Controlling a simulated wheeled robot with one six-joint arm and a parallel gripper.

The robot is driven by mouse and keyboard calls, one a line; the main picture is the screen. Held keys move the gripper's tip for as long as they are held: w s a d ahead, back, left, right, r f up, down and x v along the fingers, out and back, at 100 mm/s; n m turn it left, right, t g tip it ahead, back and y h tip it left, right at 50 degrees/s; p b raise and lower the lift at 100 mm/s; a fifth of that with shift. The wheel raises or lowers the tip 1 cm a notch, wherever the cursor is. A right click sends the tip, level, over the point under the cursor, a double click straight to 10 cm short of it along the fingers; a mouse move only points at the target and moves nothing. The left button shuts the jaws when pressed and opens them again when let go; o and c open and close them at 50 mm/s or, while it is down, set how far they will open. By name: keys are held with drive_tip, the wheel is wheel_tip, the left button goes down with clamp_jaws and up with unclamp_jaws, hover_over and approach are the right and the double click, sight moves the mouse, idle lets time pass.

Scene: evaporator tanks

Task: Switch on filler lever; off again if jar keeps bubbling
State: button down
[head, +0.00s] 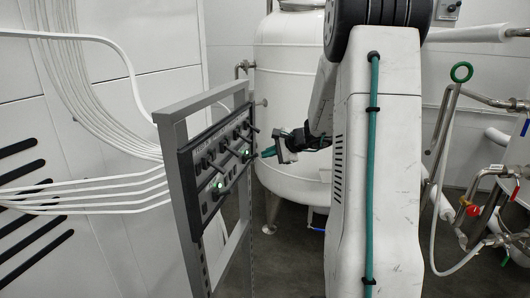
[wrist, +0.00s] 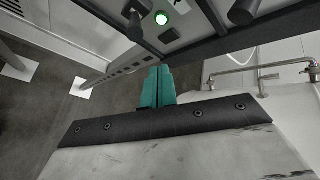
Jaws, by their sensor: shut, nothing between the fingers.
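A dark switch panel (head: 199,160) with several black levers stands on a grey frame in the head view. Two green lamps on it are lit, an upper one (head: 246,154) and a lower one (head: 218,186). I cannot tell which lever is the filler's. My gripper (head: 267,152) has its teal fingers shut and empty, pointing at the panel from its right. The wrist view shows the shut fingers (wrist: 158,85) below a lit green lamp (wrist: 161,18), with a black lever (wrist: 243,12) at the upper right and another (wrist: 135,27) left of the lamp. I cannot make out a jar.
A large white tank (head: 290,75) stands behind my gripper. The panel's grey frame (head: 174,180) rises from the floor. White cables (head: 90,110) run along the left wall. Pipes with a red valve (head: 473,210) and a green ring (head: 461,72) are at the right.

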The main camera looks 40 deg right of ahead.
drive_tip(key=r+v, duration=0.1)
drive_tip(key=v, duration=0.9)
drive_tip(key=shift+w+a, duration=0.2)
drive_tip(key=shift+w, duration=0.05)
drive_tip(key=s+a+n+g+h, duration=0.1)
drive_tip(key=s+a+n+g, duration=0.2)
drive_tip(key=s+a+n, duration=0.3)
drive_tip(key=s+a+n+g, duration=0.3)
drive_tip(key=s+a+n, duration=0.4)
drive_tip(key=a, duration=0.9)
drive_tip(key=s+a+n+g+h, duration=0.1)
drive_tip(key=s+a+n+g, duration=0.3)
drive_tip(key=s+a+n, duration=0.3)
drive_tip(key=s+a, duration=0.4)
drive_tip(key=a, duration=0.1)
drive_tip(key=shift+s+h, duration=0.3)
idle(3.0)
